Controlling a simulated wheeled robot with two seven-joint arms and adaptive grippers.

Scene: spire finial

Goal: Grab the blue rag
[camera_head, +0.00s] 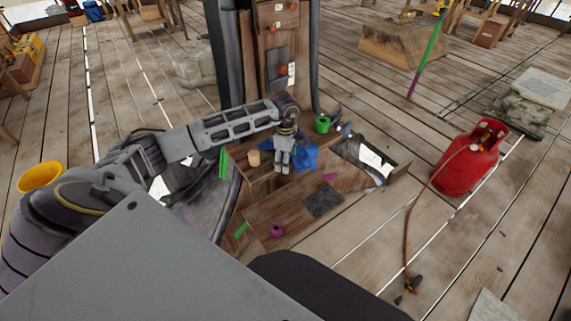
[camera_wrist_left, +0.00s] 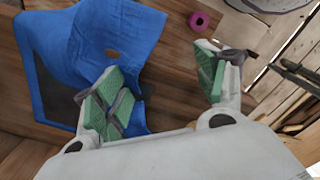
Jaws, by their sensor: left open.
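The blue rag (camera_head: 303,155) lies crumpled on the wooden stand's top, partly behind my left gripper in the head view. In the left wrist view the rag (camera_wrist_left: 115,40) spreads over the upper left, draped across a wooden edge, with a small brown spot near its middle. My left gripper (camera_head: 284,167) hangs over the stand beside the rag, pointing down. In the wrist view the left gripper (camera_wrist_left: 160,90) is open, its green-padded fingers wide apart. The left-hand fingers overlap the rag's lower edge; whether they touch it I cannot tell. Nothing is held between the fingers. My right gripper is not in view.
A green tape roll (camera_head: 322,124) and a tan cup-like item (camera_head: 254,158) stand on the wooden stand (camera_head: 262,208). A magenta roll (camera_head: 277,230) sits lower at its front; it also shows in the wrist view (camera_wrist_left: 200,21). A red gas cylinder (camera_head: 470,160) with a hose stands right.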

